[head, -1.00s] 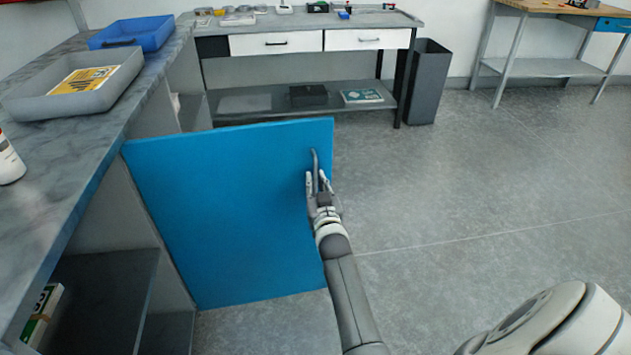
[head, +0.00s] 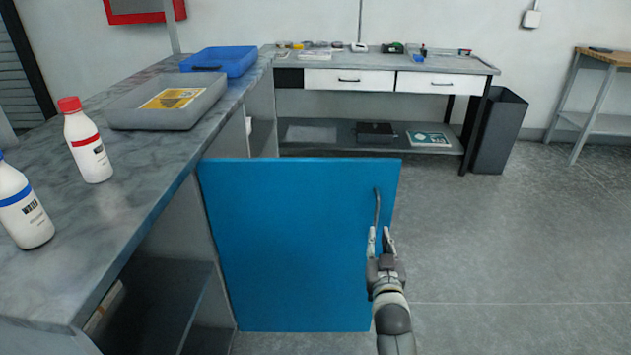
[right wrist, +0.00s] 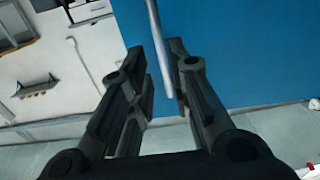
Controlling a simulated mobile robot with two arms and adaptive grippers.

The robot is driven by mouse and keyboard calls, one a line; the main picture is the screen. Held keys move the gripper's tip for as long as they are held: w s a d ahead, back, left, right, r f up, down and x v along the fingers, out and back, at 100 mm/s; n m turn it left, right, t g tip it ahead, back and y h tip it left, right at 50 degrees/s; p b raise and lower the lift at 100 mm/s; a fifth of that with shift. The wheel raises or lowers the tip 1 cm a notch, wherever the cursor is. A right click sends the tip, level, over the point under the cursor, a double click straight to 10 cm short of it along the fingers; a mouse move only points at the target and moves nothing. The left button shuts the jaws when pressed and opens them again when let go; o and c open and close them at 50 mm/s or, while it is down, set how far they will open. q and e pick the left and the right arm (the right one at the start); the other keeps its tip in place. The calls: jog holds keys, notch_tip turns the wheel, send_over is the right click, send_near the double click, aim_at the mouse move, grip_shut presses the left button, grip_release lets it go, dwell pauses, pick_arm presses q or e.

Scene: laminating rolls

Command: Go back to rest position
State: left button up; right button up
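A blue cabinet door (head: 290,245) stands open below the left counter. It has a thin grey bar handle (head: 377,205) near its right edge. My right gripper (head: 380,238) is at the lower end of the handle, in front of the door. In the right wrist view its fingers (right wrist: 158,75) are apart, with the lower part of the handle (right wrist: 158,45) showing between them. I see no clear grip on the handle; contact cannot be told. My left gripper is not in view.
The counter (head: 150,185) on the left bears two white bottles, a grey tray (head: 150,115) and a blue tray (head: 222,52). A workbench (head: 390,66) and a dark bin (head: 500,130) stand at the back. Floor to the right is clear.

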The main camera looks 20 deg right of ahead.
jog(key=s+a+f+n+g+y, duration=0.25)
jog(key=s+a+f, duration=0.2)
jog(key=f, duration=0.45)
jog(key=s+a+f+n+g+y, duration=0.1)
jog(key=s+a+f+g+y, duration=0.2)
jog(key=s+f, duration=0.45)
jog(key=s+a+f+n+g+y, duration=0.1)
jog(key=s+a+f+g, duration=0.3)
jog(key=f, duration=0.7)
jog(key=s+a+f+n+g, duration=0.1)
jog(key=s+a+f+g, duration=0.25)
jog(key=s, duration=0.55)
jog(key=s+a+f+n+g, duration=0.1)
jog(key=s+a+f+g, duration=0.1)
jog(key=s+f, duration=0.5)
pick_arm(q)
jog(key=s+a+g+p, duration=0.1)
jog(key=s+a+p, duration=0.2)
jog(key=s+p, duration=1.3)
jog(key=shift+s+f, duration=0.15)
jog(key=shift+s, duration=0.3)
pick_arm(e)
jog(key=s+d+r, duration=0.1)
jog(key=s+d, duration=0.2)
jog(key=s, duration=1.5)
jog(key=shift+d+r+g, duration=0.15)
jog(key=shift+r+g, duration=0.15)
